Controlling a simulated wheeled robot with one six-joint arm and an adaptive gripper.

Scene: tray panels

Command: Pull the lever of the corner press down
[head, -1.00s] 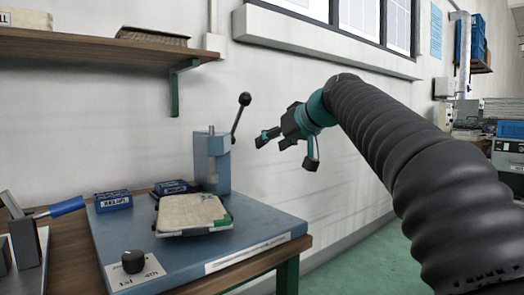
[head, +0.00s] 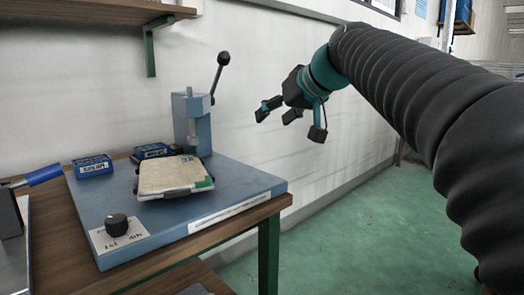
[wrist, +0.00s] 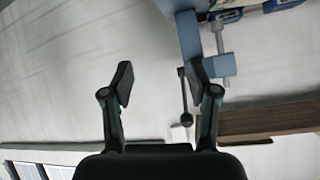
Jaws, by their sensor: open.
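The corner press (head: 192,122) is a blue-grey upright block at the back of a blue base plate. Its lever (head: 217,78) is a thin dark rod with a black ball knob, pointing up and slightly right. My gripper (head: 290,120) is open and empty, to the right of the press and lower than the knob in the picture, apart from the lever. In the wrist view my gripper (wrist: 162,80) shows its two fingers spread. The lever (wrist: 183,92) appears there by the right finger, which partly overlaps the press (wrist: 188,35); contact is not visible.
The blue base plate (head: 255,184) rests on a wooden bench and carries a cream pad (head: 172,174), blue boxes (head: 93,165) and a black dial (head: 116,224). A blue-handled tool (head: 43,175) lies left. A shelf (head: 90,14) hangs above. Green floor is clear at right.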

